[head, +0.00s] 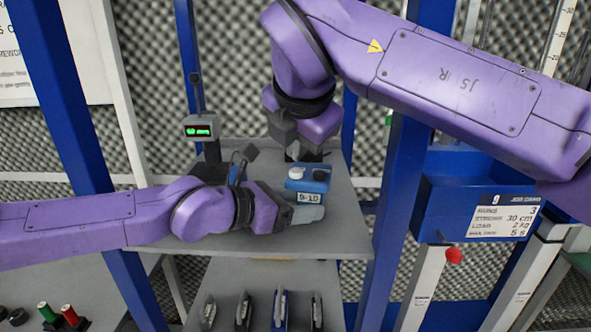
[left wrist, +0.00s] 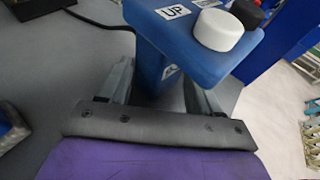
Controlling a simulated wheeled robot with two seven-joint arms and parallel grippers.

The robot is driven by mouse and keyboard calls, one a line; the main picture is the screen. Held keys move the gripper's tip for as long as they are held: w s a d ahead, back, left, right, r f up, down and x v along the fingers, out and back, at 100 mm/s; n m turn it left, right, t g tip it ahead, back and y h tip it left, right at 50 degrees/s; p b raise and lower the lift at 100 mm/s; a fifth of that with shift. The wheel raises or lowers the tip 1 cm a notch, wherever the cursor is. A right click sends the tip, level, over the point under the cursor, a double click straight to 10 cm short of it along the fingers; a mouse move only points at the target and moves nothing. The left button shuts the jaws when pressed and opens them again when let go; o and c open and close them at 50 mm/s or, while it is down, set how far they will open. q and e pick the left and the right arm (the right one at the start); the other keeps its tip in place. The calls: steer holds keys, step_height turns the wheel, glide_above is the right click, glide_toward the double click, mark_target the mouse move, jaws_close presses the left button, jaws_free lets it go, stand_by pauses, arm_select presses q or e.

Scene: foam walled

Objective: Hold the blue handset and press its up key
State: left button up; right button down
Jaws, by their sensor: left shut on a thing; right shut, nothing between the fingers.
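The blue handset (head: 307,185) stands above the grey shelf, with a white key (head: 297,173) and a black key (head: 319,175) on top. In the left wrist view the handset (left wrist: 190,62) shows an "UP" label (left wrist: 173,12) beside the white key (left wrist: 218,30); the black key (left wrist: 247,12) is behind it. My left gripper (head: 308,213) is shut on the handset's stem, below its head; its fingers flank the stem in the left wrist view. My right gripper (head: 303,154) is shut and empty, pointing down just above or behind the keys; the exact gap cannot be told.
The grey shelf (head: 345,232) sits between blue posts. A small display with green digits (head: 200,127) stands left of my right gripper. A blue bin with a job card (head: 475,200) is at the right. Tools stand in a rack (head: 262,312) below.

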steer(key=shift+f, duration=0.15)
steer(key=shift+f, duration=0.3)
